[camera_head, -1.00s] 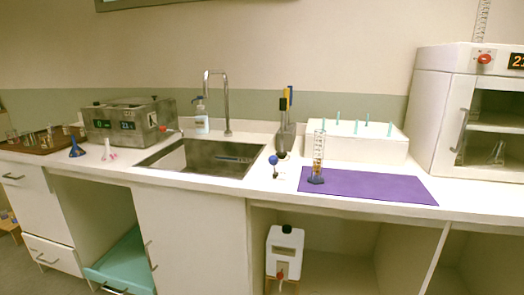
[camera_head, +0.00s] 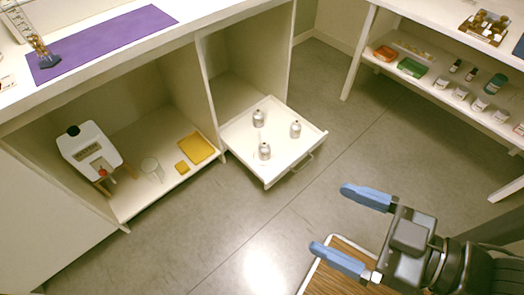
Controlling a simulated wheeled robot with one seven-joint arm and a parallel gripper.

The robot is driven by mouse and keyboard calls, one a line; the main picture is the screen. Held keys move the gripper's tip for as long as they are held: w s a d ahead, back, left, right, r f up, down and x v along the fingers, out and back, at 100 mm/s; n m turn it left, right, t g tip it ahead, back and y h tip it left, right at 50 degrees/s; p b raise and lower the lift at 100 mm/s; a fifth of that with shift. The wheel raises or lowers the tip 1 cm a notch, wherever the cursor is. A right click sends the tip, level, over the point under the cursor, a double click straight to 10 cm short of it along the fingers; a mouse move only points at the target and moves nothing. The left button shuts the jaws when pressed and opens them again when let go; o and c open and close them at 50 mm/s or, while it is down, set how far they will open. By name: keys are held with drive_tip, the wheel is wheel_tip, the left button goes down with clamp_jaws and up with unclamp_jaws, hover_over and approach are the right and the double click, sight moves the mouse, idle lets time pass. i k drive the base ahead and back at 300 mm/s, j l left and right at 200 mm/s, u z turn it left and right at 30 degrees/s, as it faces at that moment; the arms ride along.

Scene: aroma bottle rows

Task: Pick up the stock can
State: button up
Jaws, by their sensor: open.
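Three small silvery cans stand upright in a pulled-out white drawer (camera_head: 278,168): one at the back left (camera_head: 258,118), one at the right (camera_head: 295,129) and one nearer the front (camera_head: 265,151). I cannot read any label, so I cannot tell which of them, if any, is the stock can. A white canister (camera_head: 90,150) with a black cap and red tap stands in the open cabinet at the left. My gripper (camera_head: 328,218) has blue fingers spread wide apart with nothing between them. It is at the lower right, in front of the drawer and apart from it.
The cabinet also holds a clear beaker (camera_head: 152,170) and a yellow tray (camera_head: 196,148). A purple mat (camera_head: 110,40) lies on the counter above. A shelf unit (camera_head: 420,82) with several jars stands at the right. Open grey floor (camera_head: 350,130) lies between it and the drawer.

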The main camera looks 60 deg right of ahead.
sight(264, 147)
drive_tip(key=i+j, duration=0.3)
drive_tip(key=i, duration=0.25)
drive_tip(key=i+j, duration=0.3)
drive_tip(key=i, duration=0.2)
drive_tip(key=i+z, duration=0.15)
drive_tip(key=z, duration=1.5)
